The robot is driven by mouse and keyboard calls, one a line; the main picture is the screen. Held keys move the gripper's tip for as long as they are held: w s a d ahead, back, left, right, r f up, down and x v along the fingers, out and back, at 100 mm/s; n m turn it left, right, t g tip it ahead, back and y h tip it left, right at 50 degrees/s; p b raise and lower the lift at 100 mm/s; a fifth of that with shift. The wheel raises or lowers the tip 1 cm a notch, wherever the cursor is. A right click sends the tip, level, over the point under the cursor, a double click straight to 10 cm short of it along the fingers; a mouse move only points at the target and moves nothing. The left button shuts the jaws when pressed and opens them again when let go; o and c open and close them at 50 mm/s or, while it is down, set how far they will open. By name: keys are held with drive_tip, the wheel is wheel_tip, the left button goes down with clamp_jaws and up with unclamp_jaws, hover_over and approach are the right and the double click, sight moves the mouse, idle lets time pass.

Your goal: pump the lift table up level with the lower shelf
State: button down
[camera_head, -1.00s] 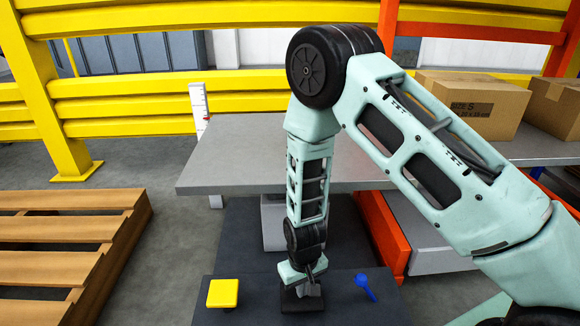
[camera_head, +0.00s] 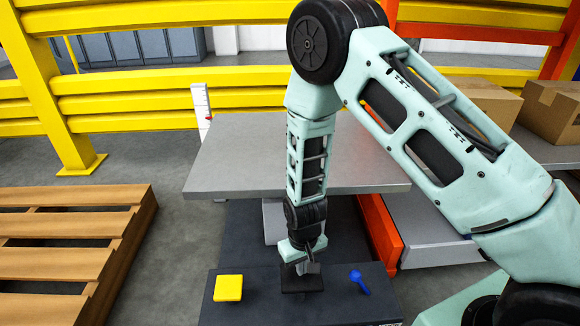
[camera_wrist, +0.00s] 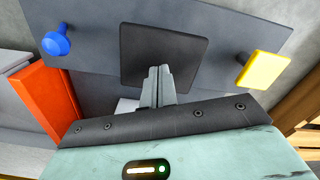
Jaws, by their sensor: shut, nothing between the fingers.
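The lift table's grey top (camera_head: 250,165) stands raised over its dark base (camera_head: 215,312). On the base are a black square pedal (camera_head: 296,291), a yellow pedal (camera_head: 228,288) to its left and a blue lever (camera_head: 360,283) to its right. My gripper (camera_head: 302,272) is shut and empty, pointing down at the black pedal. In the wrist view its fingertips (camera_wrist: 158,72) overlap the pedal's edge (camera_wrist: 185,50); I cannot tell whether they press it. An orange-framed rack at right has a low grey shelf (camera_head: 440,245); the top looks higher than it, but the exact heights are unclear.
Cardboard boxes (camera_head: 552,108) stand on a higher grey surface (camera_head: 535,148) at right. A wooden pallet (camera_head: 75,225) lies on the floor at left. A yellow guard fence (camera_head: 150,105) runs behind. Grey floor is clear between pallet and table.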

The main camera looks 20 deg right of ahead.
drive_tip(key=shift+f, duration=0.1)
drive_tip(key=shift+f+b, duration=2.4)
drive_tip(key=shift+f, duration=2.1)
wheel_tip(320, 180, up, 9)
drive_tip(key=p, duration=0.8)
drive_tip(key=shift+r+p, duration=0.2)
drive_tip(key=shift+p, duration=0.1)
drive_tip(key=shift+f, duration=0.1)
drive_tip(key=shift+f+b, duration=2.6)
drive_tip(key=shift+f, duration=1.85)
drive_tip(key=shift+r, duration=0.1)
wheel_tip(320, 180, up, 9)
drive_tip(key=p, duration=0.8)
